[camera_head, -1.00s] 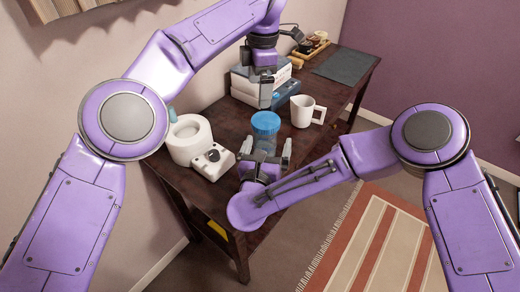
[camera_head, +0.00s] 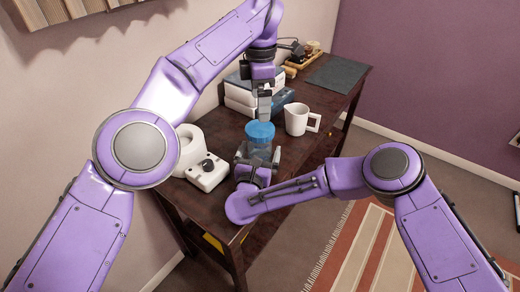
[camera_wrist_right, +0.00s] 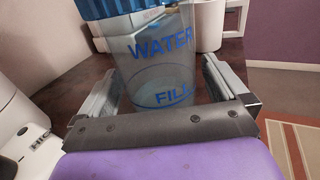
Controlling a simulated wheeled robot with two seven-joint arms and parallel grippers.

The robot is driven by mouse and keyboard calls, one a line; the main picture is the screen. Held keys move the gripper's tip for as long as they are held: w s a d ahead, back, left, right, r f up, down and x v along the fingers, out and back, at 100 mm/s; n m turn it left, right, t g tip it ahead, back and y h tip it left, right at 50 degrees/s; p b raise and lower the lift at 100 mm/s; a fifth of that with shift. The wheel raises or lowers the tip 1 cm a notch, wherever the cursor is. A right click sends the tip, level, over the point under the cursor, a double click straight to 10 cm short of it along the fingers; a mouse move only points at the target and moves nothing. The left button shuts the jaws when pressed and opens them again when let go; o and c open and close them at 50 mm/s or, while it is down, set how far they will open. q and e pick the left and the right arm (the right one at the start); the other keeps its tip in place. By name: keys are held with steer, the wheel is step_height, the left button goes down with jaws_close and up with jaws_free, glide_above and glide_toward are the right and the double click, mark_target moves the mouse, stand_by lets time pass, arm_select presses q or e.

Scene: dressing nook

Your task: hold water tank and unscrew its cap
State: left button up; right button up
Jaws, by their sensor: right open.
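The water tank (camera_head: 259,149) is a clear upright container with a ribbed blue cap (camera_head: 260,131), standing on the dark table. The right wrist view shows its clear wall (camera_wrist_right: 165,75) with blue "WATER" and "FILL" lettering; the cap (camera_wrist_right: 98,8) is cut off at the top. My right gripper (camera_head: 258,154) is open, low at the near side of the tank, with one finger on either side and gaps visible. My left gripper (camera_head: 264,117) points down just above the cap; its fingers are seen edge-on, so I cannot tell its opening or whether it touches.
A white mug (camera_head: 298,118) stands right of the tank. A white appliance (camera_head: 207,173) with a dark knob and a round white piece (camera_head: 190,150) stand to the left. Stacked boxes (camera_head: 240,98) are behind my left gripper. A grey mat (camera_head: 338,73) lies at the far end.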

mark_target(260, 128)
steer(key=shift+w, duration=0.25)
steer(key=c, duration=1.7)
arm_select(q)
steer(key=shift+m, duration=0.3)
arm_select(e)
jaws_close()
arm_select(q)
steer(key=m, duration=0.3)
steer(key=shift+m, duration=0.3)
step_height(260, 128, down, 8)
steer(key=shift+s+f, duration=0.1)
